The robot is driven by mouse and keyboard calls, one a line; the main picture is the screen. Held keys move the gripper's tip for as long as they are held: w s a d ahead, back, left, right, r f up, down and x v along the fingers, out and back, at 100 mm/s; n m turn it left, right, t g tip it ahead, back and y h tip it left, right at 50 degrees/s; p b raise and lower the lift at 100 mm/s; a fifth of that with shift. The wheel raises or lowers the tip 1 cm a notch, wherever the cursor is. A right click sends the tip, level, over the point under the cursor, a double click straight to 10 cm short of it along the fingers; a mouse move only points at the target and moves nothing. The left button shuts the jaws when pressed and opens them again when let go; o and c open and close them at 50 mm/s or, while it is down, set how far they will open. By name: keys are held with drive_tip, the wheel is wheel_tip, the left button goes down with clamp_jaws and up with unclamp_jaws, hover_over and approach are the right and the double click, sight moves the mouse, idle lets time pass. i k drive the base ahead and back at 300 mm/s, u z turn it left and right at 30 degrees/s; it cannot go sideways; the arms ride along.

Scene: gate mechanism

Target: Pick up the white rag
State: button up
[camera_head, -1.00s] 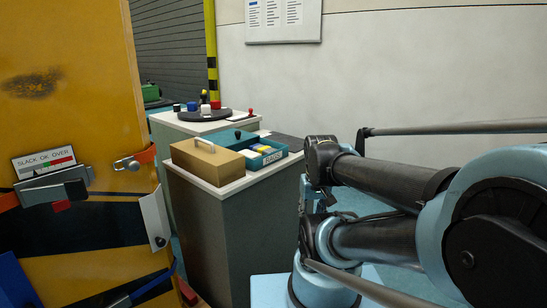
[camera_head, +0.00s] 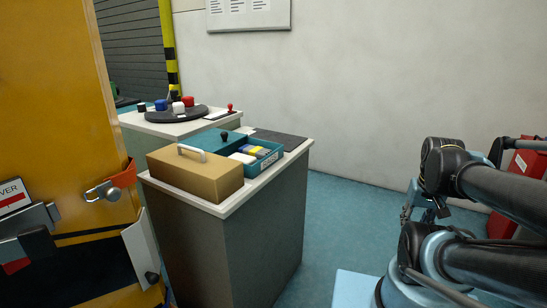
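No white rag can be made out for certain. A small white item (camera_head: 243,157) lies at the left end of the open teal tray (camera_head: 268,161) on the near cabinet; it is too small to tell if it is cloth. My folded arm is at the right, apart from the cabinet. What looks like part of my gripper (camera_head: 407,212) shows small and dark below the arm's bend. Its fingers are not clear enough to tell open from shut.
A tan box (camera_head: 195,178) with a white handle stands on the near cabinet (camera_head: 235,252). Behind it, a second cabinet bears a dark round tray (camera_head: 165,116) with coloured knobs. A yellow panel (camera_head: 60,110) blocks the left. Blue floor (camera_head: 345,215) lies clear right of the cabinet.

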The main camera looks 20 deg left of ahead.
sight(247, 159)
drive_tip(key=z, duration=0.1)
drive_tip(key=k, duration=0.6)
drive_tip(key=u, duration=0.9)
drive_tip(key=i, duration=0.5)
drive_tip(key=u, duration=0.05)
